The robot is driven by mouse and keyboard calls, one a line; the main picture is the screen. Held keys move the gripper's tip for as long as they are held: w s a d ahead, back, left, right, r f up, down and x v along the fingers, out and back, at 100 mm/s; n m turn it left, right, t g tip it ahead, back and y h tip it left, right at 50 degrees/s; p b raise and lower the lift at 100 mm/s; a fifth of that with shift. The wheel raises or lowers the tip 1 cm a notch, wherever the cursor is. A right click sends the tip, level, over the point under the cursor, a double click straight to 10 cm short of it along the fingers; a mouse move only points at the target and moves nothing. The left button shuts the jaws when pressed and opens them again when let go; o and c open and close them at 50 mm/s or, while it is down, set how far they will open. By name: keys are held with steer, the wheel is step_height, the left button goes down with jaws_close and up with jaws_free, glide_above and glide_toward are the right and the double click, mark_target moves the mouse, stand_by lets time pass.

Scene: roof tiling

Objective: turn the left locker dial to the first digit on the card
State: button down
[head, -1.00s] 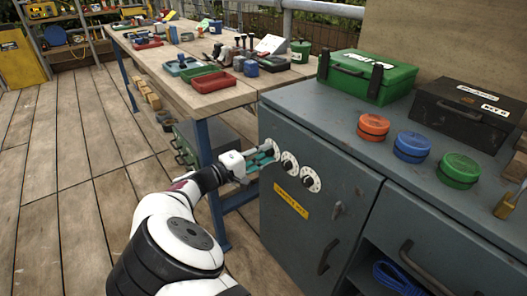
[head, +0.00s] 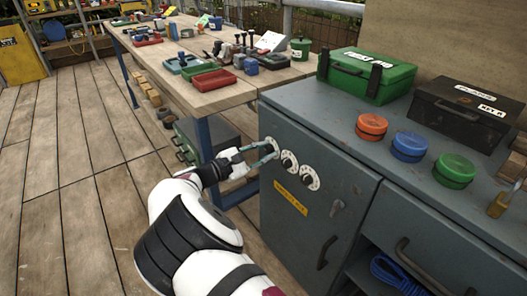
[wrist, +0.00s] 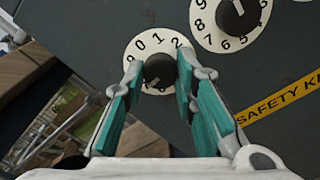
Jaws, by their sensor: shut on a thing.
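The left locker dial (wrist: 147,47) is a white numbered disc with a black knob (wrist: 158,72) on the grey locker door. In the wrist view, 9, 0, 1 and 2 show along its upper edge; my fingers hide part of the lower edge. My gripper (wrist: 159,68) is shut on the knob, one teal-padded finger on each side. In the head view my gripper (head: 267,153) meets the locker at the leftmost dial. The middle dial (head: 288,163) and right dial (head: 310,178) are untouched. I cannot make out a card with readable digits.
A yellow label (head: 290,200) and a handle (head: 327,253) are on the locker door (head: 275,230). Orange, blue and green round tins, a green case (head: 367,75) and a black box (head: 462,105) stand on top. A workbench (head: 200,88) with trays is behind.

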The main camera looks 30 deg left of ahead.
steer(key=shift+s+a+f+n, duration=0.1)
steer(key=shift+a+f+n, duration=0.05)
steer(key=shift+n, duration=1.05)
steer(key=c, duration=1.3)
jaws_free()
steer(key=v, duration=1.2)
